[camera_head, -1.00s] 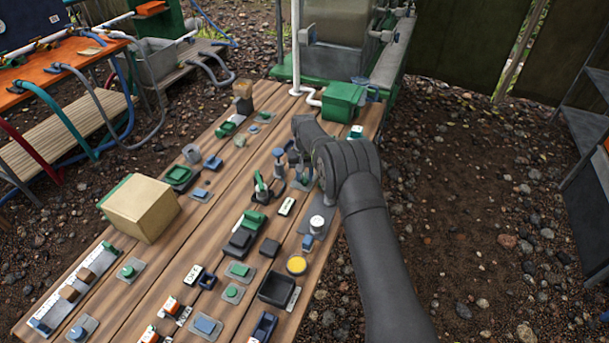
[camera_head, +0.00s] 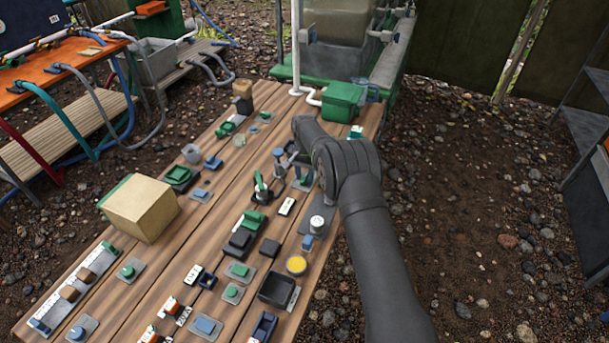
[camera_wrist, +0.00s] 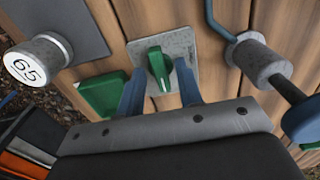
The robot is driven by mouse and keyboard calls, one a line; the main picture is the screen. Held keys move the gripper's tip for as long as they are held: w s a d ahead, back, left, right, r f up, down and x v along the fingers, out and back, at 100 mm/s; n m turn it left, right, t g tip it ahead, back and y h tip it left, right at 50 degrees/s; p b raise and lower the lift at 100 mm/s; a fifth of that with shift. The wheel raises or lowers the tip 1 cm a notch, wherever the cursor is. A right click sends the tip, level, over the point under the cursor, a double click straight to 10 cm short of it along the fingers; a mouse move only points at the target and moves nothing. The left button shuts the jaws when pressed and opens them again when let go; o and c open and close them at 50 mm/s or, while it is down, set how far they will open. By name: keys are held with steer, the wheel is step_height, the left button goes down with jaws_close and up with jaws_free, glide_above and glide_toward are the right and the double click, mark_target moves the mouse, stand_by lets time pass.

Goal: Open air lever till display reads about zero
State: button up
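A green lever (camera_wrist: 157,68), which looks like the air lever, stands on a grey plate (camera_wrist: 182,44) in the wrist view. The blue fingers of my gripper (camera_wrist: 160,74) are apart, one on each side of the lever; I cannot tell whether they touch it. A round white display (camera_wrist: 26,68) on a grey post at the left reads about 65. The display also shows in the head view (camera_head: 317,221), just in front of my gripper's arm. In the head view my arm largely hides the lever and fingers.
A grey cylinder with a blue knob (camera_wrist: 303,118) stands close at the right in the wrist view. A green block (camera_wrist: 103,94) lies left of the fingers. Several switches, a cardboard box (camera_head: 145,213) and a yellow button (camera_head: 296,264) crowd the plank table.

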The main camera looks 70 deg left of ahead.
steer(key=shift+r, duration=0.15)
steer(key=shift+r, duration=3.4)
steer(key=shift+f, duration=0.15)
step_height(320, 180, down, 6)
steer(key=shift+f, duration=0.45)
steer(key=shift+n, duration=1)
